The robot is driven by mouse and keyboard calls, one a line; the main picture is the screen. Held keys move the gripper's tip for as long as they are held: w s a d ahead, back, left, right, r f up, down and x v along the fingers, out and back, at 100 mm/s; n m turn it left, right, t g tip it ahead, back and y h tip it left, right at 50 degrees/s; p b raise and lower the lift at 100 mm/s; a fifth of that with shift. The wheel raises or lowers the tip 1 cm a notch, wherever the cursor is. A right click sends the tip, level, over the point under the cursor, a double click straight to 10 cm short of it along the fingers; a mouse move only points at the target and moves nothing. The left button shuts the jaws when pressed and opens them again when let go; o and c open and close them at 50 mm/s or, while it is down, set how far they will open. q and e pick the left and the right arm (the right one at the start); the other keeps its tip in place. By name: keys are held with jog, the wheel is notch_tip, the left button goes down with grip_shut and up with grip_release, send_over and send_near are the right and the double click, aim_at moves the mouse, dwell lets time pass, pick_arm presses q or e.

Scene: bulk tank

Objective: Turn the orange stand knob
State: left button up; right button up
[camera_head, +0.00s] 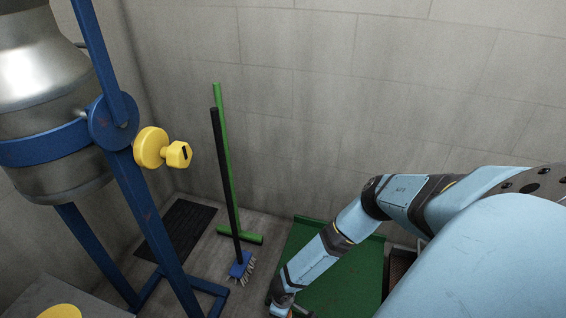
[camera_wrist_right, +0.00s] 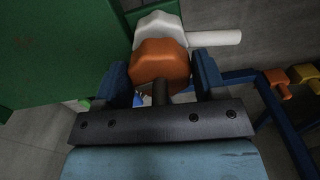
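The orange knob (camera_wrist_right: 160,62), lobed and on a dark stem, is in the upper middle of the right wrist view. My right gripper (camera_wrist_right: 159,77) has its two dark blue fingers on either side of this knob, with a narrow gap showing at each side. It looks open, and I cannot see any contact. My left gripper is in neither view.
A white knob (camera_wrist_right: 160,27) with a white rod (camera_wrist_right: 215,38) is just behind the orange one. A green panel (camera_wrist_right: 50,50) is at left. Another orange knob (camera_wrist_right: 278,84) sits at right. A blue stand (camera_head: 150,215) with a yellow knob (camera_head: 178,154) and brushes (camera_head: 240,267) are at left.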

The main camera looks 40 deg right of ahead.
jog(key=c, duration=0.5)
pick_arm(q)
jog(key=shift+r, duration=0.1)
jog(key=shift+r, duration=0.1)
pick_arm(e)
jog(key=shift+s+n+p, duration=0.1)
jog(key=shift+n+p, duration=0.2)
jog(key=shift+p, duration=0.15)
jog(key=shift+r+n+p, duration=0.1)
jog(key=shift+n+p, duration=0.4)
jog(key=shift+p, duration=0.05)
jog(key=shift+n, duration=0.4)
jog(key=shift+n+p, duration=0.4)
jog(key=shift+n, duration=0.5)
jog(key=n, duration=0.4)
jog(key=shift+n, duration=0.3)
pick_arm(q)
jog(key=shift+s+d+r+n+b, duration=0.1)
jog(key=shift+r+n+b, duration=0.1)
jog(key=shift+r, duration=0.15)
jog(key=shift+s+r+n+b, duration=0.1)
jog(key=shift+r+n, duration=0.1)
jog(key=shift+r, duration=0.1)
pick_arm(e)
jog(key=n, duration=0.4)
jog(key=shift+n, duration=0.4)
